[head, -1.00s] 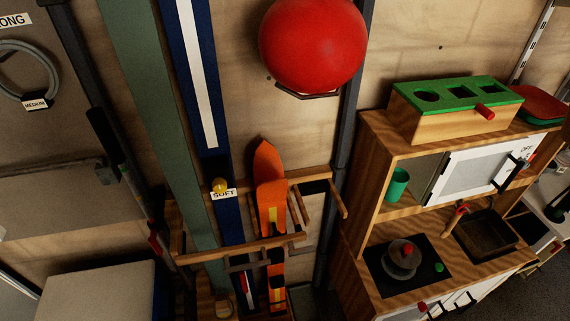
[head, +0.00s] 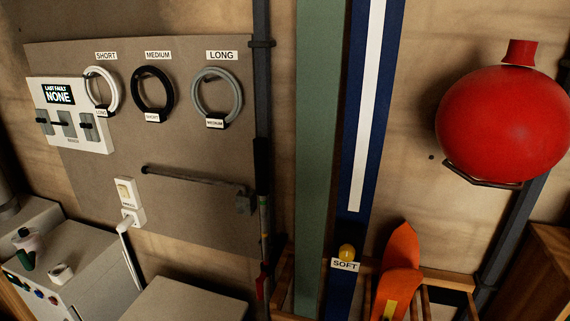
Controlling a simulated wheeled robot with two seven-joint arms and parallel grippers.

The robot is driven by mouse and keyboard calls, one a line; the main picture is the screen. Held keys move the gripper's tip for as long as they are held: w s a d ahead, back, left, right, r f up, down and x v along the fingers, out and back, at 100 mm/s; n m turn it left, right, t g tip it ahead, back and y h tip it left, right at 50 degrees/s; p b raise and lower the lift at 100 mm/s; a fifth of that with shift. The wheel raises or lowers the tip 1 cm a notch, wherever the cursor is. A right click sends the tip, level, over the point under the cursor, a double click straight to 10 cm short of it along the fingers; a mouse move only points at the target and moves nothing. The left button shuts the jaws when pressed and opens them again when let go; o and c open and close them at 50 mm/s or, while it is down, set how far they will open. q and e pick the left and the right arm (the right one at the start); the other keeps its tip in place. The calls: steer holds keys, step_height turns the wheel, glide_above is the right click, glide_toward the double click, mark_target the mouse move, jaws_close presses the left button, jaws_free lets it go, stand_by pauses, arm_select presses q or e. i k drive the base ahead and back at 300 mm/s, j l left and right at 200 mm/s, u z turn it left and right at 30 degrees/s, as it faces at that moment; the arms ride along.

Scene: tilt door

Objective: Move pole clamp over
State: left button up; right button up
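A dark vertical pole (head: 262,85) runs down the wall, with a small dark bracket (head: 262,44) around its upper part. A thin grey rod (head: 195,177) runs across the grey panel, with a dark block (head: 243,203) at its right end near the pole. I cannot tell which of these parts is the pole clamp. A thinner pole with a black upper part (head: 262,165) and a red part lower down stands along the panel's right edge. Neither of my grippers is in view.
The grey panel (head: 60,190) holds white, black and grey rings under SHORT, MEDIUM and LONG labels, and a switch box (head: 95,140). Green (head: 318,150) and blue (head: 352,190) boards stand right of it. A red ball (head: 500,125) rests on a wall bracket.

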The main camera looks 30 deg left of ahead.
mark_target(259, 280)
steer(key=u, duration=1.15)
